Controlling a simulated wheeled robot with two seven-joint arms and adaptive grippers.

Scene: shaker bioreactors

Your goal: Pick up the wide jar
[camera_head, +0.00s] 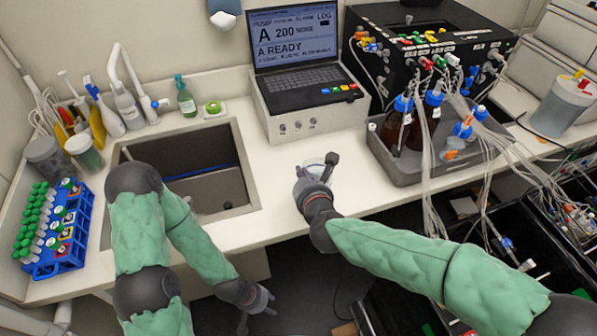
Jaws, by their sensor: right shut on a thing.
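My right gripper (317,170) is over the white counter in front of the laptop unit. It is shut on a small, pale, clear-walled jar (313,163), whose rim shows between the fingers. The gripper hides most of the jar, and I cannot tell whether its base touches the counter. My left gripper (255,308) hangs low in front of the counter edge, over the dark floor. Its fingers are spread apart, with nothing between them.
A sink (205,178) lies left of the jar. A blue tube rack (62,240) stands at the far left. The laptop unit (305,105) is behind. A grey tray (405,170) with tubed bottles is on the right. Bare counter (262,160) lies between sink and jar.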

